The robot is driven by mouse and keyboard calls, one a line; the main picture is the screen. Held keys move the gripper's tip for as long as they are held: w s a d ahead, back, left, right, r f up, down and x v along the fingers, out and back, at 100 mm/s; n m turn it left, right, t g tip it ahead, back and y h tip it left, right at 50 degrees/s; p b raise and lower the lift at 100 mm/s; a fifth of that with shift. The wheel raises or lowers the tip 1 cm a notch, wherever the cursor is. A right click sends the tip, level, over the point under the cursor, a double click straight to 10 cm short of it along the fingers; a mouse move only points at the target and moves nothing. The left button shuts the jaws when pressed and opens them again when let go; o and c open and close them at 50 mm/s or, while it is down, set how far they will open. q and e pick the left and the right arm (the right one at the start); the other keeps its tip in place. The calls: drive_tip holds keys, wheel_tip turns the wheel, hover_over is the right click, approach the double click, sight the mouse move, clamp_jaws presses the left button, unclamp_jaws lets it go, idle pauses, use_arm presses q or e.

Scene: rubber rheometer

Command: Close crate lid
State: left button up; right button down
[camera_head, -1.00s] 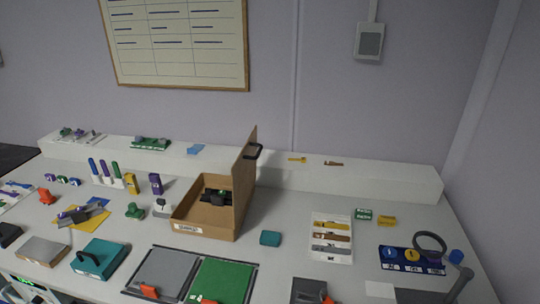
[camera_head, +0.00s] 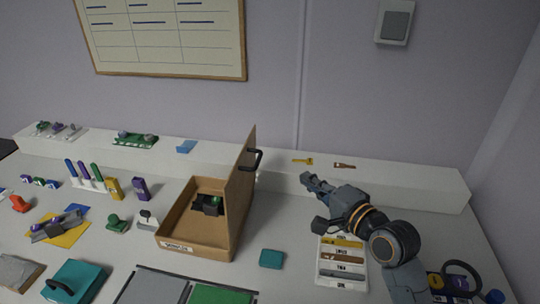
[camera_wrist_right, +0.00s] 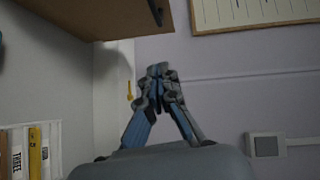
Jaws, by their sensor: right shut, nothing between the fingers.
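The brown crate (camera_head: 188,248) stands on the table in the head view, with a black and green item (camera_head: 208,204) inside. Its lid (camera_head: 243,190) stands upright along the crate's right side, and a black handle (camera_head: 258,160) sticks out to the right from it. My right gripper (camera_head: 306,180) is shut and empty, to the right of the lid and apart from it. In the right wrist view the shut fingertips (camera_wrist_right: 157,70) show below a brown panel (camera_wrist_right: 105,14), which looks like the lid. My left gripper is not in view.
A tray of labelled strips (camera_head: 342,283) lies under my right arm. A teal block (camera_head: 271,259) lies right of the crate. A white ledge (camera_head: 400,190) runs along the back wall, with small tools on it. Stamps and markers stand left of the crate.

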drive_tip(key=p, duration=0.2)
approach(261, 156)
drive_tip(key=w+d, duration=0.2)
drive_tip(key=a, duration=0.1)
drive_tip(key=w+a+p, duration=0.1)
drive_tip(key=w+a, duration=0.1)
drive_tip(key=a, duration=0.1)
drive_tip(key=shift+w+f+p, duration=0.2)
drive_tip(key=shift+f+p, duration=0.1)
drive_tip(key=shift+f, duration=0.05)
drive_tip(key=shift+a, duration=0.3)
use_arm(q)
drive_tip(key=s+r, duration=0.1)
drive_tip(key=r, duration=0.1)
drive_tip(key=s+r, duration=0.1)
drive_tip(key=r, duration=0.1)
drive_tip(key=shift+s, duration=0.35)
use_arm(e)
drive_tip(key=shift+w+a+f, duration=0.1)
drive_tip(key=shift+a+f, duration=0.05)
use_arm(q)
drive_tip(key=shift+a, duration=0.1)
